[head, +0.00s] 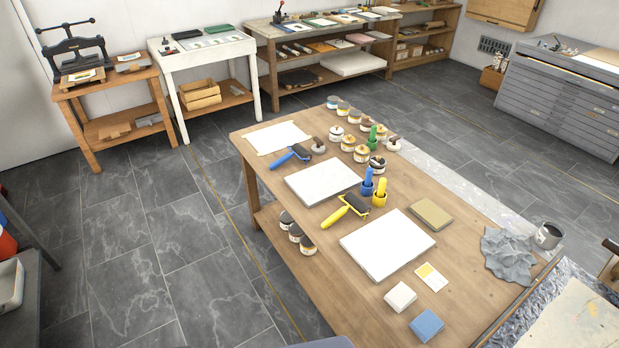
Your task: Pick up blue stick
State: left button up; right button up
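A blue upright stick-like tool (367,183) with a rounded top stands on the wooden table, between two white slabs. A similar yellow one (380,191) stands close to its right, and a green one (373,137) stands farther back. A blue-handled roller (290,156) lies near the table's far left edge. Neither of my grippers shows in the head view.
The wooden table (460,297) also bears white slabs (388,244), several small jars (362,154), a yellow-handled roller (347,208), a blue block (427,325) and a crumpled grey cloth (508,255). The tiled floor (160,240) left of the table is clear.

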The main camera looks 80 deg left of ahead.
aim_at(369, 173)
jog(key=j+u, duration=0.2)
jog(key=u, duration=2.05)
jog(key=z, duration=2.25)
jog(key=u, duration=2.25)
